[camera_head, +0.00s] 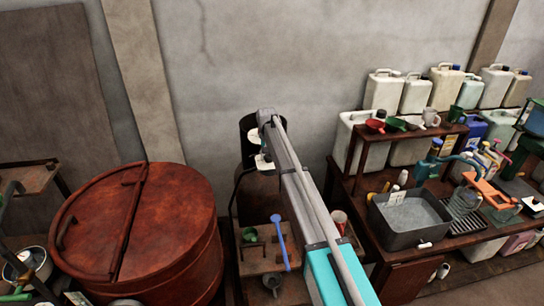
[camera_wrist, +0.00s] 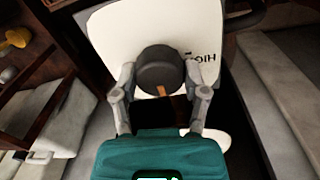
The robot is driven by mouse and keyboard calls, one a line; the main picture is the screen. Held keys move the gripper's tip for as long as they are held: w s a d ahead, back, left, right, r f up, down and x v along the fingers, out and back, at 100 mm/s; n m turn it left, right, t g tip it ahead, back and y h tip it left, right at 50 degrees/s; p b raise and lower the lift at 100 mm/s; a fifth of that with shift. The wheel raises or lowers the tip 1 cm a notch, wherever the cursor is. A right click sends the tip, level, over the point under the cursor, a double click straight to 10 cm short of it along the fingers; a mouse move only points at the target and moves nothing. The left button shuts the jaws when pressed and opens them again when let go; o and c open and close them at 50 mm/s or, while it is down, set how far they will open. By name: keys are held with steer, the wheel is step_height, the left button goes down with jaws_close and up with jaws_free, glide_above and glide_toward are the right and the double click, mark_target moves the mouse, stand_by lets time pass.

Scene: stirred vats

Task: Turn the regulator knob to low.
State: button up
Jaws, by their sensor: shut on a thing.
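The regulator knob (camera_wrist: 160,66) is a dark round knob with an orange mark on its face, in the middle of the wrist view. The mark points toward the bottom of that picture. The knob stands on a white plate (camera_wrist: 112,38), with "HIGH" printed upside down and partly hidden right of the knob. My gripper (camera_wrist: 162,78) has one finger on each side of the knob and is shut on it. In the head view the knob is hidden behind my arm; parts of the white plate (camera_head: 254,136) show beside it.
A large rusty-red lidded vat (camera_head: 165,235) stands left of my arm. The wall is close behind.

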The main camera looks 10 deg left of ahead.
steer(key=shift+w, duration=0.15)
steer(key=o, duration=1.2)
steer(key=shift+w+f, duration=0.15)
steer(key=shift+f, duration=0.05)
steer(key=shift+c, duration=0.2)
steer(key=shift+r, duration=0.15)
